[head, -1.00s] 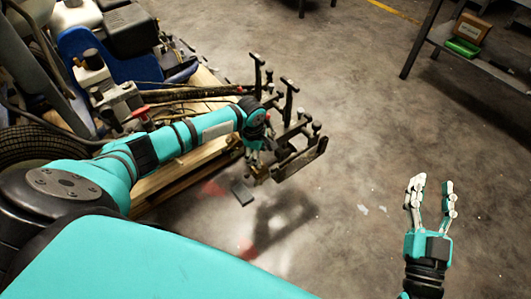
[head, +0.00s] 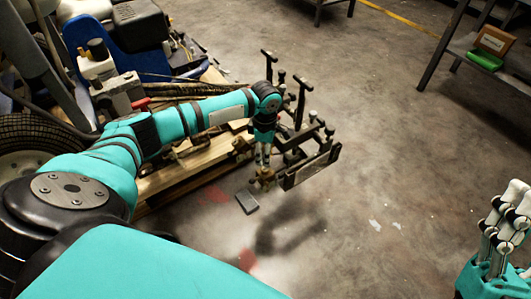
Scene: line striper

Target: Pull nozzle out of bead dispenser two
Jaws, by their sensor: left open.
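The line striper's dark metal bracket assembly (head: 310,140) stands in the middle of the head view, with upright T-shaped handles and a flat plate (head: 312,166) at its front. My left gripper (head: 263,164) points down at the left side of this assembly. It is open, with its fingertips at a small brass-coloured part (head: 265,178). I cannot tell whether they touch it, or whether this part is the nozzle of bead dispenser two. My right gripper (head: 507,205) is at the right edge, partly cut off, its fingers apart and empty.
The striper's body, with a blue tank (head: 85,12), hoses and a wheel (head: 38,135), fills the upper left. A small dark block (head: 247,201) lies on the floor below my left gripper. A metal shelf (head: 490,60) stands upper right. The floor between is clear.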

